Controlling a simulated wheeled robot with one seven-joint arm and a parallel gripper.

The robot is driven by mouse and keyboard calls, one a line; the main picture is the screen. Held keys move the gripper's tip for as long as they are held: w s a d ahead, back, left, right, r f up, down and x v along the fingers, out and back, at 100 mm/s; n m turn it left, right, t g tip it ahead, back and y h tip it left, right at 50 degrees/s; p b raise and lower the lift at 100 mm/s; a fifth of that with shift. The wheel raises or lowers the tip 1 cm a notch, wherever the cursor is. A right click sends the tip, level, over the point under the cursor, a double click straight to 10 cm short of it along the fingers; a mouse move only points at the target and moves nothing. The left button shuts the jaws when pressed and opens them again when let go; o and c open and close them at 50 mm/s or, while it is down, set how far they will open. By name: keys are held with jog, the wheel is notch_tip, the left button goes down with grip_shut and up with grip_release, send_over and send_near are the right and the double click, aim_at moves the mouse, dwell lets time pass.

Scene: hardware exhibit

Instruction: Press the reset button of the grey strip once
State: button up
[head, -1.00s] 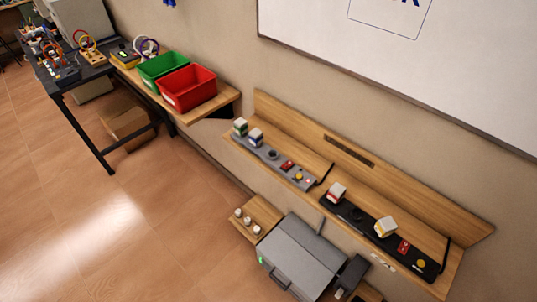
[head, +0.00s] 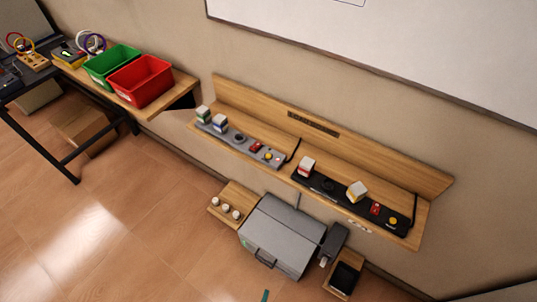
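The grey strip (head: 225,136) lies on the left half of the wooden wall shelf in the head view. Two white cubes sit at its left end, one with green marking (head: 203,113) and one with blue marking (head: 220,123). A dark round socket follows, then a red switch (head: 256,147), a round yellow button (head: 268,156) and a tiny light spot at the right end. Any lettering is too small to read, so I cannot tell which control is marked reset. My gripper is not in view.
A black strip (head: 335,192) with its own red switch and yellow button lies right of the grey one. A grey case (head: 283,236) and small wooden ledges stand below. Green (head: 112,66) and red (head: 141,81) bins are at left. Floor at lower left is clear.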

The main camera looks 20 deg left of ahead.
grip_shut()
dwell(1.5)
